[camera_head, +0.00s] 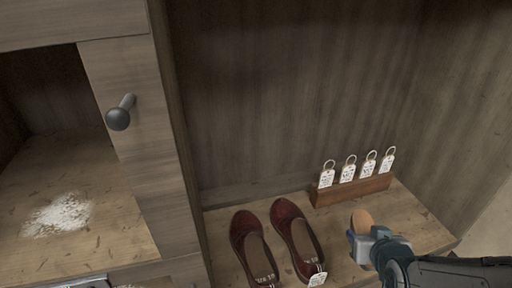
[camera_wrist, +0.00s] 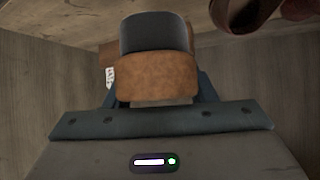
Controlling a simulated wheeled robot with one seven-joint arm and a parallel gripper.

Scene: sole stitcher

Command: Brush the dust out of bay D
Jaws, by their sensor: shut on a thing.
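White dust (camera_head: 58,215) lies in a patch on the wooden floor of the open bay (camera_head: 110,232) at the left of the head view. No readable letter shows which bay this is. My gripper (camera_head: 366,238) is at the lower right, over the shelf with the shoes, well away from the dust. It is shut on a brush, whose brown end (camera_head: 362,219) shows above the fingers. In the wrist view the brush (camera_wrist: 156,76) is a brown block with a dark part above it, held between the fingers; its far end is hidden.
A dark knob (camera_head: 118,118) sticks out from the wooden panel between the bays. Two dark red shoes (camera_head: 247,240) stand on the right shelf (camera_head: 418,215). Behind them a wooden rack (camera_head: 352,190) holds several white tags (camera_head: 348,170). A wooden wall divides the dust from my gripper.

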